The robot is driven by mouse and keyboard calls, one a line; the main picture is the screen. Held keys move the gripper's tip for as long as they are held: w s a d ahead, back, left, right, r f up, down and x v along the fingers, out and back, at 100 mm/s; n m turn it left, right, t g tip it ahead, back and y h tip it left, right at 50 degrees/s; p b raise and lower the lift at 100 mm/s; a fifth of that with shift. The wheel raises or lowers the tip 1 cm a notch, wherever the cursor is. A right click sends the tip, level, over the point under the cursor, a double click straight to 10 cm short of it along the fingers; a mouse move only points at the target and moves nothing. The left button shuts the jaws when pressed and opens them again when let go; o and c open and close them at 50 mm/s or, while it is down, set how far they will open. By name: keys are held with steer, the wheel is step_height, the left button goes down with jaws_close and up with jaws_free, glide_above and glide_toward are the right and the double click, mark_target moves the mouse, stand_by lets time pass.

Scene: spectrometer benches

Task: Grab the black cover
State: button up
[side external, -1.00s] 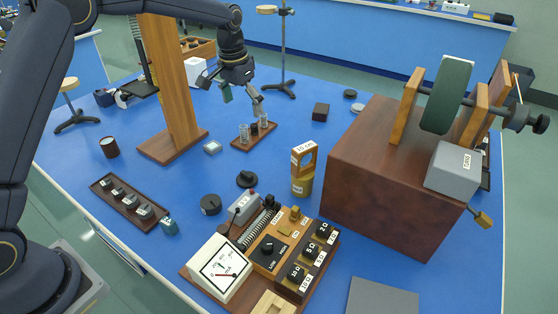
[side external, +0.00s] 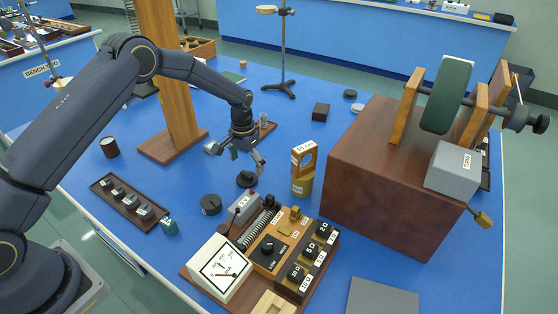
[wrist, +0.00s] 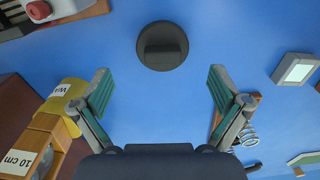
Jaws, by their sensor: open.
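A round black cover (side external: 246,179) with a raised grip lies on the blue bench, left of the 10 cm piece. In the wrist view the cover (wrist: 162,46) is a dark disc with a straight ridge, ahead of the fingertips and about centred between them. My gripper (side external: 237,157) is above the bench, just behind the cover. Its fingers are spread wide with nothing between them, as the wrist view of the gripper (wrist: 160,82) also shows.
The meter and resistor board (side external: 262,262) stands in front. The yellow stand with the 10 cm piece (side external: 303,170) is close on the right, before a large brown box (side external: 385,180). A wooden post (side external: 165,80) rises behind left. A rack of black parts (side external: 128,203) lies left.

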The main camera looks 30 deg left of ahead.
mark_target(246, 173)
step_height(246, 173, down, 5)
steer(key=shift+a+r, duration=0.15)
steer(key=shift+r, duration=0.05)
steer(key=shift+c, duration=0.3)
steer(key=c, duration=1.1)
steer(key=shift+r, duration=0.1)
